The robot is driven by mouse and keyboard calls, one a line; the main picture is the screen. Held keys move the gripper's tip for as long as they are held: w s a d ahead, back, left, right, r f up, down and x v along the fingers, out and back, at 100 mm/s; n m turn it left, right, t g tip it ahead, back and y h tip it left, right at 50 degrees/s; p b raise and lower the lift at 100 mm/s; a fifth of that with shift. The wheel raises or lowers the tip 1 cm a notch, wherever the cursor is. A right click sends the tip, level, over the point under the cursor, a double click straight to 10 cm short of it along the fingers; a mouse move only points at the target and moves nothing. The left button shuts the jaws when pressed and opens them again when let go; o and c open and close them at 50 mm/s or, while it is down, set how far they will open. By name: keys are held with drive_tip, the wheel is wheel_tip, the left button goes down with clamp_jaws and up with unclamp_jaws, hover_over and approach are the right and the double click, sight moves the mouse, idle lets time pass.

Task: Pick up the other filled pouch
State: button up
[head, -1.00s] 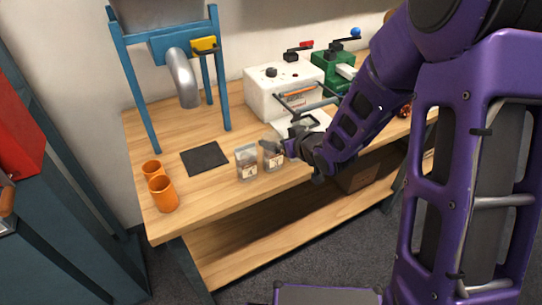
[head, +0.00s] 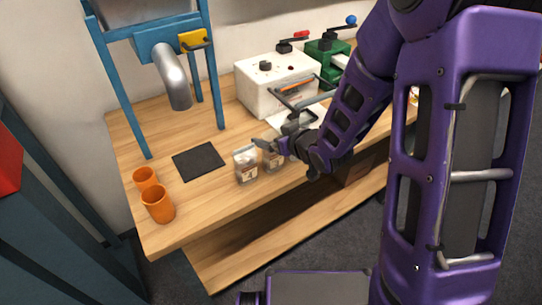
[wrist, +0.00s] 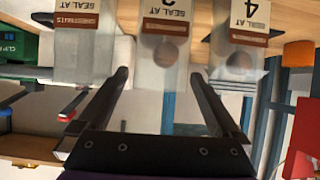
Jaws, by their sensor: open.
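Two clear pouches with white labels stand upright on the wooden bench in the head view: a left one (head: 246,165) and a right one (head: 273,160) beside it. In the wrist view, which is upside down, the pouch labelled "SEAL AT 2" (wrist: 163,62) is in the middle, with a round brown thing showing through its window. The pouch labelled "SEAL AT 4" (wrist: 238,62) is on the right, and a third pouch labelled chestnuts (wrist: 85,58) is on the left. My gripper (head: 270,147) is open; its fingers (wrist: 160,88) lie either side of the middle pouch. Contact cannot be told.
Two orange cups (head: 158,205) and a dark mat (head: 198,161) are left of the pouches. A blue frame with a metal spout (head: 175,85) stands behind. A white sealing machine (head: 270,85) and a green machine (head: 328,62) stand at the back right.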

clamp_jaws()
idle(0.3)
